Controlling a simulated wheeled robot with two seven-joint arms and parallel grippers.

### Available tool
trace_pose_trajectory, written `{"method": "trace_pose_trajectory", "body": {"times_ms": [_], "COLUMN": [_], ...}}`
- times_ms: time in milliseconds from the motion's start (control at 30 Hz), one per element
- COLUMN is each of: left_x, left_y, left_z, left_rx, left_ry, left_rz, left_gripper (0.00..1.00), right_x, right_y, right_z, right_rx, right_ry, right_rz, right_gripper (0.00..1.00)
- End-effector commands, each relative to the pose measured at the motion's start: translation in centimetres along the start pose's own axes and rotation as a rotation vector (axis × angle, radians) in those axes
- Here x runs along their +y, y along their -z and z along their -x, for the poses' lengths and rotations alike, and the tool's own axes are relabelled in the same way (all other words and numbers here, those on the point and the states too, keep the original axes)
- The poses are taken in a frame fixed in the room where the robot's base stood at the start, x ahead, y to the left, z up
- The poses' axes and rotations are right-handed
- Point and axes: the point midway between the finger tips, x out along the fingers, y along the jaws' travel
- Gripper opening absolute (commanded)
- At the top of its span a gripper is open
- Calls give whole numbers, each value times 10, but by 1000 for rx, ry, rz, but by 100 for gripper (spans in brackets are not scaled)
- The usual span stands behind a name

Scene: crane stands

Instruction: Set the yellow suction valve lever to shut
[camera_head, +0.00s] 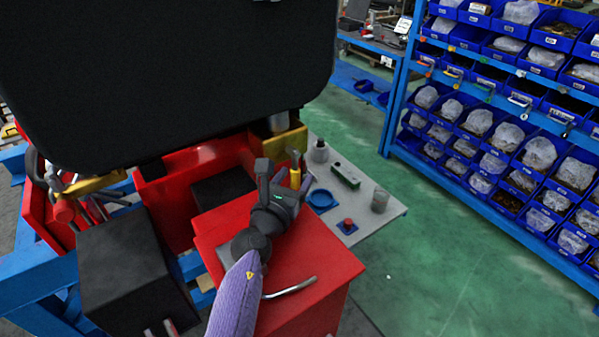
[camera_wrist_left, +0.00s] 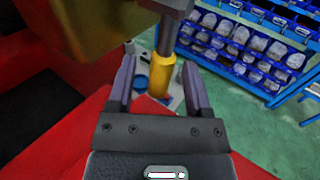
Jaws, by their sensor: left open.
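The yellow suction valve lever (camera_head: 295,179) hangs from a grey metal fitting beside the red machine. It points downward. In the left wrist view the lever (camera_wrist_left: 162,76) shows between my two fingers, with a visible gap on each side. My left gripper (camera_head: 284,180) is open and empty, with its fingers on either side of the lever in the picture. The exact depth of the lever between the fingers is hard to tell. My right gripper is not in view.
A large black panel (camera_head: 170,70) covers the upper left. A red cabinet (camera_head: 315,285) with a metal handle (camera_head: 290,288) lies below my left arm. A grey table (camera_head: 385,217) with small items stands behind. Blue bin shelves (camera_head: 470,110) fill the right, with green floor (camera_head: 430,270) clear.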

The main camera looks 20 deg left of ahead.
Motion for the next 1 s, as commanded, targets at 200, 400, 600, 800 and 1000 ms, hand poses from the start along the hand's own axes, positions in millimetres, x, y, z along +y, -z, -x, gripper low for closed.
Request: {"method": "trace_pose_trajectory", "body": {"times_ms": [200,400,600,800,1000], "left_x": [0,0,0,0,0], "left_y": [1,0,0,0,0], "left_z": [-22,-24,-23,-23,-23], "left_rx": [0,0,0,0,-1], "left_ry": [0,0,0,-1,-1], "left_rz": [2,3,3,3,3], "left_gripper": [64,64,32,0,0], "right_x": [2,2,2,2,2], "right_y": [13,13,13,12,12], "right_z": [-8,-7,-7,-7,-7], "right_rx": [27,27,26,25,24], "right_ry": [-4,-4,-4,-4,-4], "right_rz": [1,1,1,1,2], "right_gripper": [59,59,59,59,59]}}
